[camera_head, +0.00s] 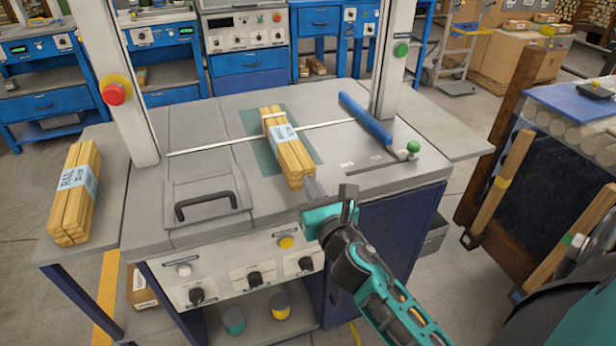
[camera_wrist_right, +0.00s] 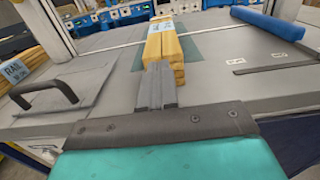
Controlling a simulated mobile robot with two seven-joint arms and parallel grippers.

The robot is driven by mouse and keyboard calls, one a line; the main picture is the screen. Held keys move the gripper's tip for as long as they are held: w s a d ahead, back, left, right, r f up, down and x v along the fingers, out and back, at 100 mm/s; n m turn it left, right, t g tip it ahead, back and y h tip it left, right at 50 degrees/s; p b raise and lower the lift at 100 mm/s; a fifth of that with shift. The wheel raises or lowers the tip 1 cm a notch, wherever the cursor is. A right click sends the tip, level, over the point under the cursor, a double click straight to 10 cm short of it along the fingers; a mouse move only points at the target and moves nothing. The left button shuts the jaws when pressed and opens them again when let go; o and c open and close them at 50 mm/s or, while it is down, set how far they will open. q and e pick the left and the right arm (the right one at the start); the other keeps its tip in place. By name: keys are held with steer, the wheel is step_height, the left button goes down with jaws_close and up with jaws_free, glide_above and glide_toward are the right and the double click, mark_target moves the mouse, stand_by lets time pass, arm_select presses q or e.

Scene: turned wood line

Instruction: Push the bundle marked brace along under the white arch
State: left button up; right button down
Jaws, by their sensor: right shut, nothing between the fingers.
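A bundle of light wood sticks (camera_head: 293,158) with a pale blue label lies on the grey table between the white arch's uprights, across a thin white line. I cannot read its label clearly. The white arch shows as a left upright (camera_head: 129,80) and a right upright (camera_head: 393,60); its top is out of view. My right gripper (camera_head: 315,190) is shut and empty, its fingertips at the bundle's near end. In the right wrist view the fingers (camera_wrist_right: 156,85) point at the bundle (camera_wrist_right: 164,50); I cannot tell whether they touch. My left gripper is not in view.
Another labelled bundle (camera_head: 76,195) lies on the left side shelf. A black handle (camera_head: 206,203) stands up from the table left of my gripper. A blue roll (camera_head: 365,119) and a green knob (camera_head: 413,147) are at the right. A red button (camera_head: 114,94) sits on the left upright.

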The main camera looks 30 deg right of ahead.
mark_target(283, 133)
steer(key=shift+x, duration=1.1)
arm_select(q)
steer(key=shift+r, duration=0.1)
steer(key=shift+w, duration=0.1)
arm_select(e)
steer(key=shift+w, duration=0.15)
steer(key=shift+w+d, duration=0.1)
steer(key=shift+w, duration=0.25)
steer(key=b+x, duration=0.1)
steer(key=x, duration=1.2)
steer(key=shift+w+d+f, duration=0.1)
steer(key=shift+w+d, duration=0.1)
steer(key=shift+w, duration=0.05)
steer(key=x, duration=0.3)
steer(key=shift+w+d+f, duration=0.1)
steer(key=shift+w+d, duration=0.05)
steer(key=shift+w, duration=0.35)
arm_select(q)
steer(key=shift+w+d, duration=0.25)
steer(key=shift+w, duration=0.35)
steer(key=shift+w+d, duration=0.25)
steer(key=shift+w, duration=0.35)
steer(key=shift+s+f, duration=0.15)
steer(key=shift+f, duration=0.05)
arm_select(e)
steer(key=shift+s, duration=0.2)
